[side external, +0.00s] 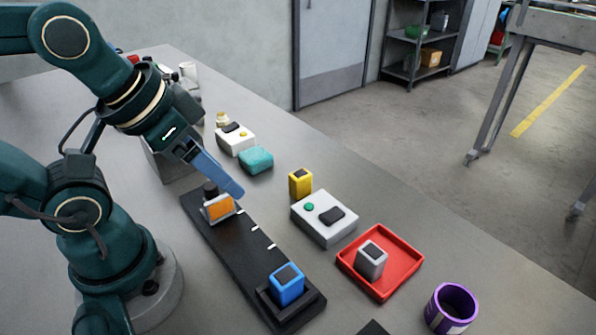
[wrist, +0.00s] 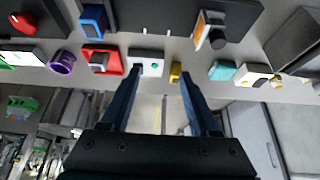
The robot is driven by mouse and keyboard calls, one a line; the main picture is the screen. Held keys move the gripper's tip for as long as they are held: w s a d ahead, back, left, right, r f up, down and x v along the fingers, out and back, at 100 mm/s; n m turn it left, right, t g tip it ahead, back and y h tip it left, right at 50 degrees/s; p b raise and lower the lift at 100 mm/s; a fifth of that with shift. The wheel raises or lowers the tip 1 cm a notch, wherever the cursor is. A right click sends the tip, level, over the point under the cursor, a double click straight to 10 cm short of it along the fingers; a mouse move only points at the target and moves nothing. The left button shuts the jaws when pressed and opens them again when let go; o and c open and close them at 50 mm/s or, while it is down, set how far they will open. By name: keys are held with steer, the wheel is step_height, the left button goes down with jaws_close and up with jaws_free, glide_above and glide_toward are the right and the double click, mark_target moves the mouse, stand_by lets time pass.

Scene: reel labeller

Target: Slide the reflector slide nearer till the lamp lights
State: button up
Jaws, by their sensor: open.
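The reflector slide (side external: 219,207), with an orange face and a black knob, sits on the far part of a black rail (side external: 238,240) with white tick marks. It also shows in the wrist view (wrist: 202,30). A blue block with a dark top (side external: 287,284) stands at the rail's near end. A white box (side external: 325,218) beside the rail has a green round spot and a black part; I cannot tell whether either is a lit lamp. My gripper (wrist: 159,70) is open and empty, its fingers apart. In the side view its blue finger passes above the slide, with no visible contact.
Right of the rail stand a yellow block (side external: 300,183), a teal block (side external: 256,160), another white box (side external: 236,139), a red tray (side external: 396,280) holding a grey block (side external: 371,261), and a purple cup (side external: 451,308). A red button (wrist: 24,23) shows in the wrist view.

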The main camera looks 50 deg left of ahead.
stand_by(0.4)
steer(key=n+g, duration=0.5)
steer(key=n, duration=1)
glide_above(209, 185)
steer(key=f, duration=0.3)
steer(key=shift+w+d+f, duration=0.1)
steer(key=shift+w+d, duration=0.1)
steer(key=shift+d, duration=0.05)
steer(key=shift+s+a+f+n+g, duration=0.15)
steer(key=shift+a+f+n+g, duration=0.15)
steer(key=shift+f+n, duration=0.15)
steer(key=shift+f, duration=2.3)
jaws_close()
